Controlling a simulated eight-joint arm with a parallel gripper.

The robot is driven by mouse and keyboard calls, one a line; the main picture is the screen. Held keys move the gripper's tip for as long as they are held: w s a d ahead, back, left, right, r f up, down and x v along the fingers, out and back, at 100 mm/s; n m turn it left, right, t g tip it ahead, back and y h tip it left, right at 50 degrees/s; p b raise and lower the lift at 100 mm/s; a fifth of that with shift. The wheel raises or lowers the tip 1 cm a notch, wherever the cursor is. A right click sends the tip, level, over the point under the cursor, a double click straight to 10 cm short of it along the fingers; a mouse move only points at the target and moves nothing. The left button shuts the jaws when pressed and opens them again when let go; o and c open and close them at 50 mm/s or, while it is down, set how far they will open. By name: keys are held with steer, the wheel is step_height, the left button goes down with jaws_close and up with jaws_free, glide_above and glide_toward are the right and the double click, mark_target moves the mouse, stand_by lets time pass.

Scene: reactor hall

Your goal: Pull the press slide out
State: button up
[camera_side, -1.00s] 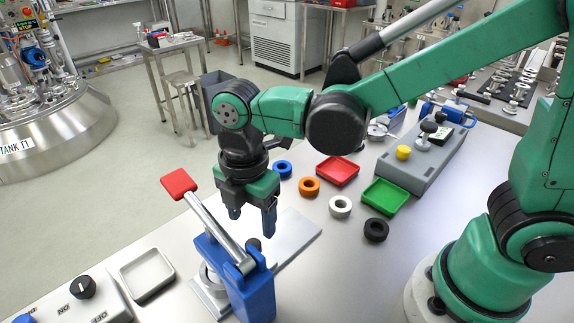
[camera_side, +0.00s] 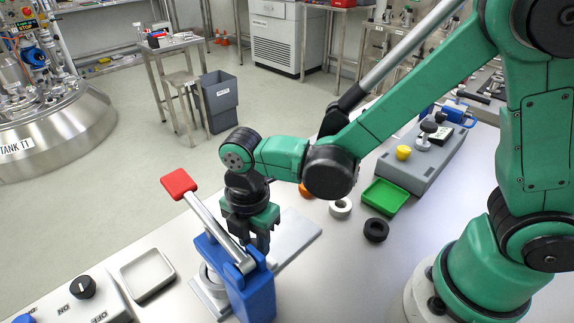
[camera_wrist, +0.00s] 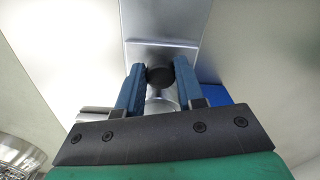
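The press has a blue body (camera_side: 252,291) and a slanted metal lever with a red handle (camera_side: 179,183). Its slide is a flat silver plate (camera_side: 297,233) running back to the right from under the press; it also shows in the wrist view (camera_wrist: 163,22). A black round knob (camera_wrist: 160,74) stands on the slide. My gripper (camera_side: 258,242) is low over the slide, just behind the press lever. In the wrist view its two blue fingers (camera_wrist: 160,80) sit close on both sides of the knob, with no clear gap. The side view hides the knob.
A grey control box with a dial (camera_side: 82,288) and an empty grey tray (camera_side: 147,274) lie left of the press. A white ring (camera_side: 340,208), a black ring (camera_side: 376,230) and a green tray (camera_side: 385,197) lie to the right.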

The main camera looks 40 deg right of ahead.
jaws_close()
stand_by(1.1)
